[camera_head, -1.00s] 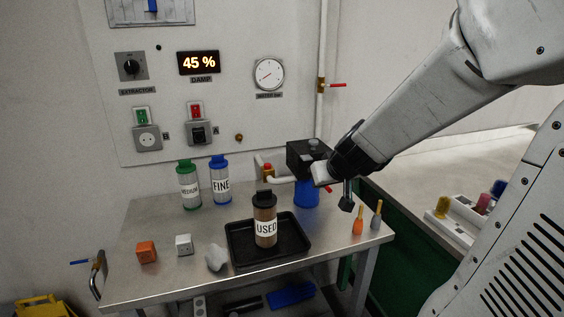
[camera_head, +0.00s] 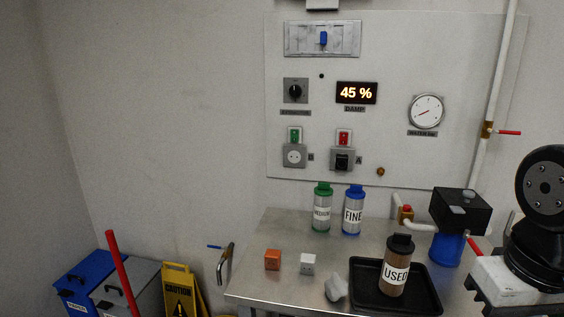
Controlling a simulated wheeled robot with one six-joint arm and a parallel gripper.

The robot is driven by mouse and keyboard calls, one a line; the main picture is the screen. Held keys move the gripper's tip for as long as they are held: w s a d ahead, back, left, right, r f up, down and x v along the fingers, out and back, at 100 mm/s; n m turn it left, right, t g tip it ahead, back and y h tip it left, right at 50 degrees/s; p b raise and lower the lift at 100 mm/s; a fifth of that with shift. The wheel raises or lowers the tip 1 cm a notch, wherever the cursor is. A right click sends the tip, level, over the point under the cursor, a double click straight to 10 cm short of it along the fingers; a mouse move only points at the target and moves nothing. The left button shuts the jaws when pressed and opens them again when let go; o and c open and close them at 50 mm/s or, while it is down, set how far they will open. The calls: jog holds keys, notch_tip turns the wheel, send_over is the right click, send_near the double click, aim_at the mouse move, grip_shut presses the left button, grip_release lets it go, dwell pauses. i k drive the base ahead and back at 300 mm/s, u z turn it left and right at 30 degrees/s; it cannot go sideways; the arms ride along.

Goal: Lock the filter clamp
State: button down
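The filter unit has a black box-shaped head (camera_head: 461,211) above a blue cup (camera_head: 446,248), at the back right of the steel bench. A red lever (camera_head: 474,246) shows at the right of the cup, angled down and right. I take it for the clamp handle, but cannot tell whether it is locked. My gripper (camera_head: 510,280), with a white body and dark parts, is at the lower right, in front and right of the lever. A gap seems to show between them.
A USED canister (camera_head: 396,267) stands on a black tray (camera_head: 364,299). Green MEDIUM (camera_head: 322,208) and blue FINE (camera_head: 353,211) canisters stand behind. A pipe (camera_head: 494,90) rises at right.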

aim_at(466, 234)
jog(key=z, duration=0.05)
jog(key=k, duration=1.25)
jog(key=u, duration=0.75)
jog(key=i, duration=1.3)
jog(key=z, duration=0.65)
